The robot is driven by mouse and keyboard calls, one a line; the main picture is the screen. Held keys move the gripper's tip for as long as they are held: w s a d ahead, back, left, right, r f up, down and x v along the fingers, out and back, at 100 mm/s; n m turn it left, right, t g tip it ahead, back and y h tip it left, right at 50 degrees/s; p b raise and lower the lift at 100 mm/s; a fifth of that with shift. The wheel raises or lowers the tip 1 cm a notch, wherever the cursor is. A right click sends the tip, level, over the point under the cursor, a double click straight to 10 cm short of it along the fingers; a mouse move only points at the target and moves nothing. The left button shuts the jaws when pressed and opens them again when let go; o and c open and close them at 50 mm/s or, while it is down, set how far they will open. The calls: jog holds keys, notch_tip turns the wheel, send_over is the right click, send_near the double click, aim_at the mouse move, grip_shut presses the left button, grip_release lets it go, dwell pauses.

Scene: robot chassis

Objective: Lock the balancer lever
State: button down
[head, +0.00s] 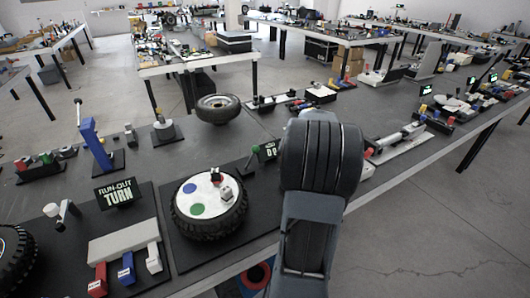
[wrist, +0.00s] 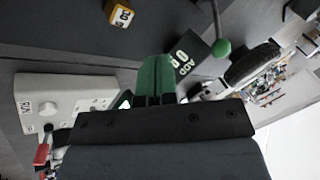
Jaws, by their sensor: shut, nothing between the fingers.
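My gripper (wrist: 155,60) shows in the wrist view with its two green fingers pressed together and nothing between them. A lever with a green ball knob (wrist: 222,48) on a thin rod is to the right of the fingertips, apart from them. Which lever is the balancer's is not labelled. A dark sign (wrist: 187,52) with green-white letters stands between the fingers and the knob. In the head view, a tyre with a white disc (head: 208,194) bearing coloured spots lies on the bench. My arm covers the area to its right, and my gripper is hidden there.
In the wrist view, a white panel (wrist: 65,98) with a knob is at left, a red handle (wrist: 41,153) below it, and a yellow block (wrist: 122,13) at top. In the head view, a "RUN-OUT TURN" sign (head: 118,193) and a blue post (head: 95,143) stand left of the tyre.

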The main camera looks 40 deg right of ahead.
jog(key=w+d+r+n+t, duration=0.1)
jog(key=w+d+r+t, duration=0.1)
jog(key=w+d+r, duration=0.1)
jog(key=shift+w+d+r+h, duration=0.1)
jog(key=shift+w+r+h, duration=0.15)
jog(key=shift+h, duration=0.15)
jog(key=w+a+f+p, duration=0.2)
jog(key=w+f, duration=0.5)
jog(key=w, duration=0.2)
jog(key=shift+w+f, duration=0.15)
jog(key=shift+f, duration=0.1)
jog(key=shift+r+p, duration=0.1)
jog(key=shift+p, duration=0.2)
